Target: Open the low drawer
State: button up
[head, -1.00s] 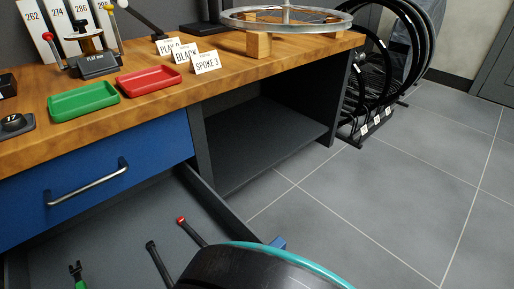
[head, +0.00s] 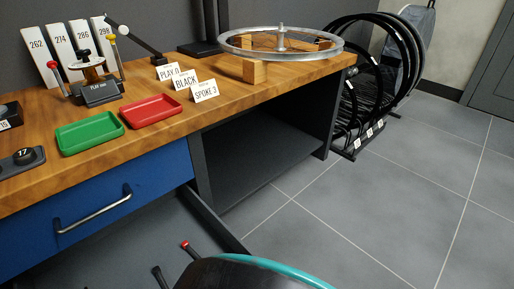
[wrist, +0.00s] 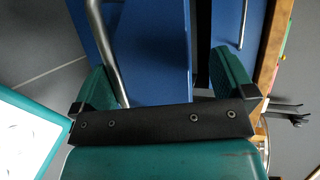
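The low drawer stands pulled out under the bench, its dark side wall (head: 215,222) and inside showing in the head view. Its front is hidden there behind my arm. In the wrist view, a blue drawer front (wrist: 150,35) with a metal bar handle (wrist: 106,48) is close ahead; it appears to be the low drawer's. My gripper (wrist: 162,65) has its two teal fingers wide apart. The handle bar passes just inside the left finger, and I cannot tell whether they touch. The fingertips are hidden from the head view.
The shut upper blue drawer (head: 140,188) has its own handle (head: 93,208). A red-tipped tool (head: 187,246) lies in the low drawer. On the bench are a green tray (head: 90,131), a red tray (head: 151,111) and a wheel (head: 240,44). Floor (head: 390,215) at right is clear.

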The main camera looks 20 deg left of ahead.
notch_tip(320, 180, up, 10)
jog(key=a+y+p, duration=0.1)
jog(key=p, duration=0.3)
jog(key=shift+w+r+p, duration=0.2)
jog(key=shift+w+p, duration=0.15)
jog(key=shift+r+p, duration=0.65)
jog(key=shift+r, duration=0.3)
jog(key=c, duration=0.8)
notch_tip(320, 180, up, 2)
jog(key=shift+s+r+p, duration=0.1)
jog(key=shift+r+p, duration=0.1)
jog(key=shift+p, duration=0.8)
jog(key=shift+c, duration=0.3)
jog(key=shift+r+p, duration=0.55)
jog(key=shift+r, duration=0.15)
jog(key=shift+f, duration=0.1)
